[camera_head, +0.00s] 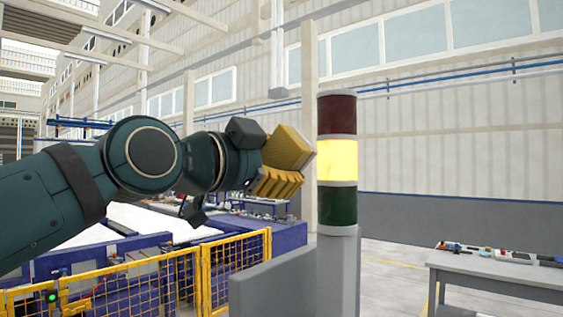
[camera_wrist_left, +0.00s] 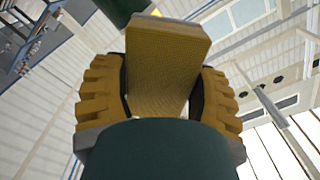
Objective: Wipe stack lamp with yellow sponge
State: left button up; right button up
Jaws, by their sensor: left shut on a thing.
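The stack lamp (camera_head: 337,160) stands upright on a grey post right of centre in the head view. It has a dark red section on top, a lit yellow one in the middle and a dark green one below. My left gripper (camera_head: 283,166) comes in from the left with ribbed yellow fingers, shut on the yellow sponge (camera_head: 288,147). The sponge's right end is close beside the lit yellow section; I cannot tell whether they touch. In the left wrist view the sponge (camera_wrist_left: 165,48) sits between both fingers. A dark green piece shows behind its far end. My right gripper is not in view.
A grey panel (camera_head: 272,285) stands beside the lamp's post. A yellow mesh fence (camera_head: 235,270) and blue machinery lie at lower left. A grey table (camera_head: 500,270) with small items is at lower right. The space right of the lamp is clear.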

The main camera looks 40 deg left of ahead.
aim_at(319, 162)
pick_arm(q)
jog(key=shift+w, duration=0.3)
jog(key=shift+w+d+p, duration=0.1)
jog(key=shift+w+p, duration=0.3)
jog(key=shift+w, duration=0.15)
jog(key=w+p, duration=0.1)
jog(key=w, duration=0.3)
jog(key=shift+d, duration=0.15)
jog(key=shift+w+d+p, duration=0.1)
jog(key=shift+w+p, duration=0.2)
jog(key=shift+w, duration=0.8)
